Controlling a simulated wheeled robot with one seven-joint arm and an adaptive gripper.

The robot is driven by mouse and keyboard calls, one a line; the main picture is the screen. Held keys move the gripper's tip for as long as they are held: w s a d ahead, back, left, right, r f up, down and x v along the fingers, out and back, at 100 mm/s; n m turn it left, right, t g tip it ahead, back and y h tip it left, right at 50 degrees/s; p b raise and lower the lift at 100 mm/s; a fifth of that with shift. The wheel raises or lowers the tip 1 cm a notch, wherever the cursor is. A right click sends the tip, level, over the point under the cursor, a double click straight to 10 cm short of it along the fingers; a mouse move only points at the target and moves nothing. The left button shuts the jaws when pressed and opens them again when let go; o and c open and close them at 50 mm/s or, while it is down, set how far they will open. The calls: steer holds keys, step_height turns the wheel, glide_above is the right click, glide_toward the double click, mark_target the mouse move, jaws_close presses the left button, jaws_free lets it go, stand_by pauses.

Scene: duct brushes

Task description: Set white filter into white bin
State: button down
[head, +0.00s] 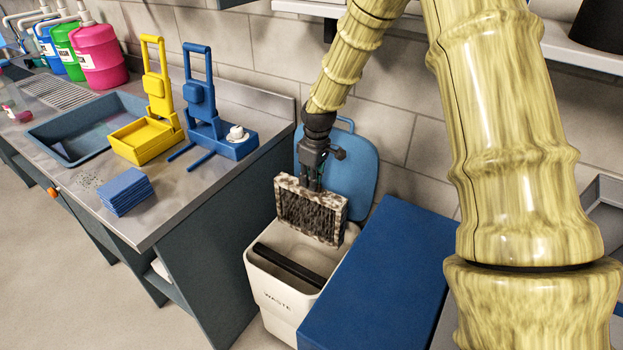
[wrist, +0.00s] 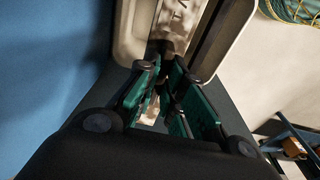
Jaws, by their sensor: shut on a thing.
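The white filter (head: 311,213), a pale mottled frame around a dark grimy core, hangs upright over the mouth of the white bin (head: 272,293) marked WASTE. My gripper (head: 311,186) points down and is shut on the filter's upper edge. In the wrist view the green-padded fingers of my gripper (wrist: 172,88) show, with part of the mottled filter (wrist: 178,18) beyond them. The bin's pale rim (wrist: 222,45) shows beside it. A dark bar (head: 288,265) lies across the bin opening. Whether the filter's lower edge is below the rim, I cannot tell.
The bin's blue lid (head: 358,165) stands open behind. A blue box (head: 385,270) is close on the bin's right, and the steel counter (head: 165,215) is on its left. The counter holds yellow (head: 150,135) and blue (head: 215,130) stands and stacked blue pads (head: 125,192).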

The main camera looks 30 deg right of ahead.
mark_target(314, 209)
step_height(314, 209, down, 29)
steer(key=b, duration=1)
stand_by(2.7)
steer(key=shift+r, duration=0.1)
stand_by(0.4)
steer(key=c, duration=1.5)
jaws_free()
steer(key=shift+o, duration=0.2)
steer(key=shift+r, duration=0.1)
steer(key=r, duration=0.7)
steer(key=s+r, duration=0.1)
steer(key=r, duration=0.3)
steer(key=shift+d+r, duration=0.3)
steer(key=shift+r+p, duration=2.2)
steer(key=shift+r, duration=0.35)
